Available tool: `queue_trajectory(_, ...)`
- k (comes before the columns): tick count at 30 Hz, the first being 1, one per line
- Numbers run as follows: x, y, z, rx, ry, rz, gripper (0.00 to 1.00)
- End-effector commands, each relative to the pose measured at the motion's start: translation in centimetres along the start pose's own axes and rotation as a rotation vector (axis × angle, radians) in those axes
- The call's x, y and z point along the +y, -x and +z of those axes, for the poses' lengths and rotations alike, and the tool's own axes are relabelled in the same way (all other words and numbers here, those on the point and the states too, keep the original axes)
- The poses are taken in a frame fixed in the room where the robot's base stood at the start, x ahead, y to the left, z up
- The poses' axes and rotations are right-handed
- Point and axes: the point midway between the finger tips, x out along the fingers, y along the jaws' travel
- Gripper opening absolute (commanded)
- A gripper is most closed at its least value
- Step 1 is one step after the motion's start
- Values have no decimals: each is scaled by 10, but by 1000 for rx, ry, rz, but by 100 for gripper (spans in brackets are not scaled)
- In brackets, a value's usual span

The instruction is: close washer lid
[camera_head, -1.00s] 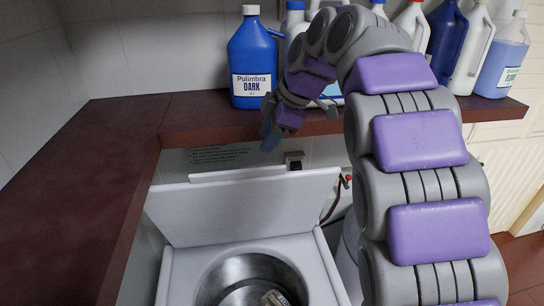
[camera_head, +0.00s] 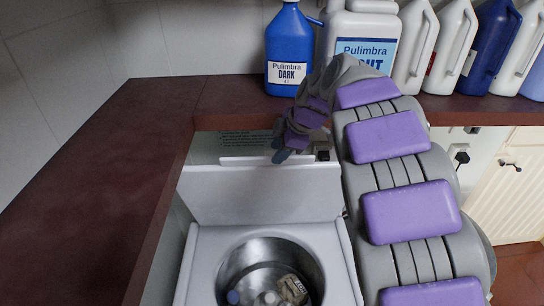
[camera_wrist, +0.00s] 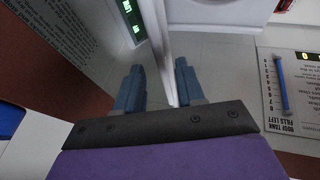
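The white washer has its lid (camera_head: 260,195) standing raised at the back, below the counter. The round metal drum (camera_head: 235,267) is open in front of it, with a few small items at its bottom. My gripper (camera_head: 281,152) is at the lid's top edge, right of its middle. In the wrist view, my gripper (camera_wrist: 158,85) has its two blue-grey fingers apart, with the thin white lid edge (camera_wrist: 163,50) between them. The edge lies closer to the right finger; whether it touches is unclear. My arm hides part of the washer's right side.
A dark red counter (camera_head: 110,190) runs along the left and back, close above my gripper. A blue bottle (camera_head: 288,45), a large white jug (camera_head: 358,28) and several other bottles stand on it. A cream cabinet door (camera_head: 506,180) is at the right.

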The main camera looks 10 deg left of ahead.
Motion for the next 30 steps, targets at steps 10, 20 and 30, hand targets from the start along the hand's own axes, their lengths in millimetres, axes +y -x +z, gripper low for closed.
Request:
queue_trajectory(10,-1,-43,0,-1,0,-2,38)
queue_trajectory(20,0,-47,0,-1,0,1,38)
queue_trajectory(30,0,-47,0,-1,0,1,9)
